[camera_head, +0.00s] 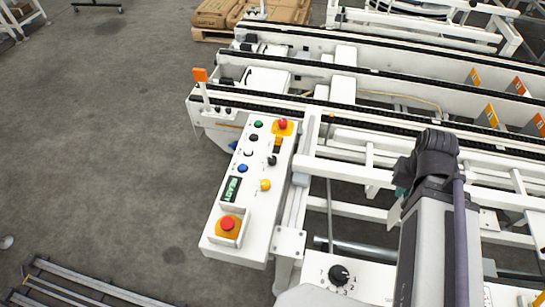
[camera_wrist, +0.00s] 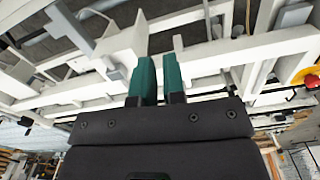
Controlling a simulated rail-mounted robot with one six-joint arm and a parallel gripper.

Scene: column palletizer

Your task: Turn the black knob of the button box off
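The button box (camera_head: 210,237) is a long white panel left of centre in the head view, with a lit READY display. A small black knob (camera_head: 272,160) sits on its right side. A black round control (camera_head: 253,138) is at its upper left. A larger black knob (camera_head: 339,274) with dial marks is on a separate white surface at the bottom. In the wrist view, my gripper (camera_wrist: 160,72) has two green fingers with a narrow empty gap between them. They point at white machine frames, and no black knob shows there. In the head view my arm hides most of the gripper, right of the box.
White conveyor rails (camera_head: 380,120) lie right and behind.

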